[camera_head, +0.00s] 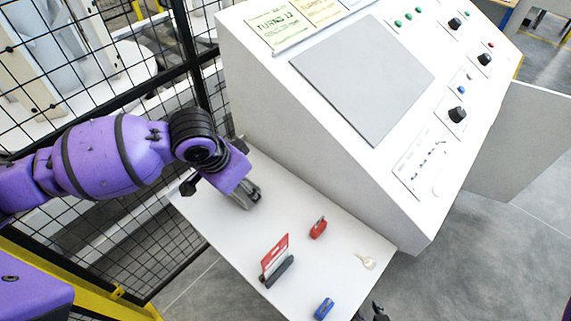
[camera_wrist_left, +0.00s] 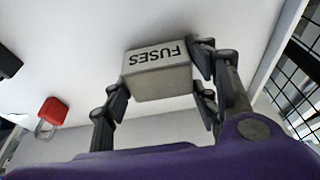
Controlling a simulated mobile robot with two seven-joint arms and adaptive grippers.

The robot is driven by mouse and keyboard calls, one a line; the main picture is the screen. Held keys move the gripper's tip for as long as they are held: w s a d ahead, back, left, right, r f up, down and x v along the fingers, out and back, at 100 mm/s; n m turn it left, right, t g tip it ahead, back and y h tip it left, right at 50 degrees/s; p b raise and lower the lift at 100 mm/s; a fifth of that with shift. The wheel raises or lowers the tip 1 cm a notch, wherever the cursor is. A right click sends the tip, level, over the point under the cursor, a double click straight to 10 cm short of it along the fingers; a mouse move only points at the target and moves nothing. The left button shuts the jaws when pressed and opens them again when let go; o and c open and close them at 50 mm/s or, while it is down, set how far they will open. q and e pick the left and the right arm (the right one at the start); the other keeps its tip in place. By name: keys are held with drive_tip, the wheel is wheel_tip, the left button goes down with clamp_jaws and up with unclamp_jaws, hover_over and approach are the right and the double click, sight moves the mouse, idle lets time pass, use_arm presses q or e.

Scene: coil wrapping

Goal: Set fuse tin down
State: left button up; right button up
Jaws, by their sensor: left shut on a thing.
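The fuse tin (camera_wrist_left: 158,80) is a small grey box marked FUSES, held between the fingers of my left gripper (camera_wrist_left: 160,95) in the left wrist view. In the head view my left gripper (camera_head: 246,196) points down at the back left of the white shelf (camera_head: 220,228), beside the console. The tin is mostly hidden there by the gripper. I cannot tell whether the tin touches the shelf. My right gripper (camera_head: 369,313) shows only its dark fingertips at the bottom edge of the head view, apart with nothing seen between them.
A red padlock (camera_head: 318,228), a red card in a dark holder (camera_head: 277,270), a blue padlock (camera_head: 323,308) and a pale key-like item (camera_head: 365,260) are on the shelf. The sloped console (camera_head: 300,130) rises behind it. A black mesh fence (camera_head: 110,70) stands left.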

use_arm(q)
drive_tip(key=shift+f, duration=0.1)
drive_tip(key=shift+f, duration=0.1)
drive_tip(key=o, duration=1.2)
drive_tip(key=shift+o, duration=0.2)
drive_tip(key=p+v, duration=0.1)
drive_tip(key=v, duration=1.1)
drive_tip(key=shift+s, duration=0.1)
